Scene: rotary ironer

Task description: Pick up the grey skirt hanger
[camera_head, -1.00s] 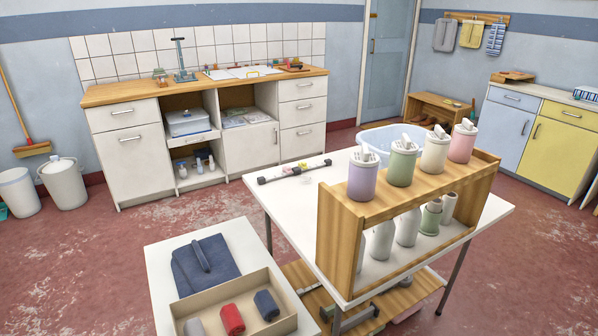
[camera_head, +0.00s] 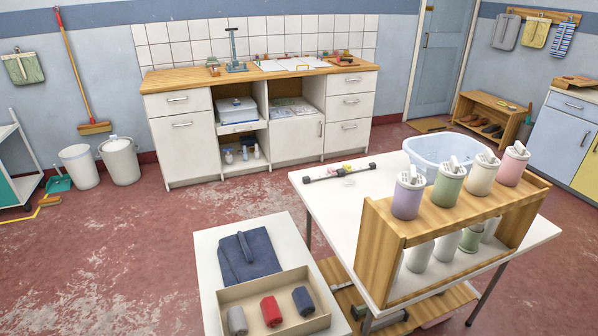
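A thin bar with dark clip-like ends (camera_head: 325,176), which looks like the grey skirt hanger, lies near the far left edge of the white table (camera_head: 345,208). Neither of my grippers is in view.
A wooden rack (camera_head: 378,255) with several lidded canisters stands on the table, right of the bar. A light blue basin (camera_head: 440,150) is behind it. A low white stand (camera_head: 210,262) holds folded blue cloth (camera_head: 248,257) and a tray of rolls. Floor at left is mostly clear.

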